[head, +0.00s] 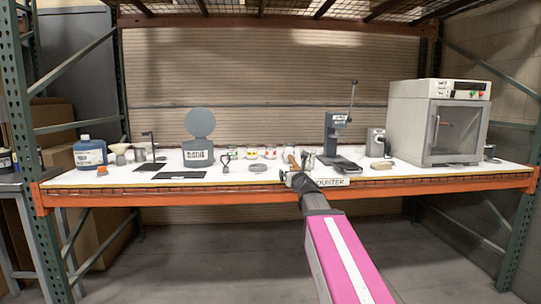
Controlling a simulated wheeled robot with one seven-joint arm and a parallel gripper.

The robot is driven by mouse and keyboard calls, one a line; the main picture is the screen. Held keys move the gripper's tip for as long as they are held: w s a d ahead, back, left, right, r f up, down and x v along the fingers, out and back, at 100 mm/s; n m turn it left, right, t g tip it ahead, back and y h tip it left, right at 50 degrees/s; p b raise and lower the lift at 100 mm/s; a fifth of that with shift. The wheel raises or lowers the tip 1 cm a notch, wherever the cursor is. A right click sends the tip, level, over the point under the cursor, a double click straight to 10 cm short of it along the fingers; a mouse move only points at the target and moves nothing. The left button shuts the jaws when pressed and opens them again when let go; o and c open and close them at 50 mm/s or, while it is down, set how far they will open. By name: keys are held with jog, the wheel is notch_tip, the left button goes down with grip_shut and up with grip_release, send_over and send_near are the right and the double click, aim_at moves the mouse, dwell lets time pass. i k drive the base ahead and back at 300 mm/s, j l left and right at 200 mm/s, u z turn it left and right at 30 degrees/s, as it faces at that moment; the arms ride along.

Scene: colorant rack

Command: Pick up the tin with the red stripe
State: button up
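Several small pale tins stand in a row at the middle of the white counter top (330,180). One tin (251,153) seems to carry a reddish band, but the bands are too small to tell apart surely. Other tins stand to its left (231,150) and to its right (270,152), and another tin (289,150) is farther right. My gripper (293,176) is at the counter's front edge, in front and to the right of the tins, apart from them. Its fingers are too small and dark to show whether they are open.
A grey round-topped device (199,152) and a blue bottle (90,153) stand left. A lever press (337,135) and a large oven-like box (438,122) stand right. A brown-handled tool (293,161) and a grey disc (257,168) lie near my gripper. Rack posts bound both sides.

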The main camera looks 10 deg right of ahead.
aim_at(270, 153)
jog(key=i+j, duration=0.1)
jog(key=i, duration=1.35)
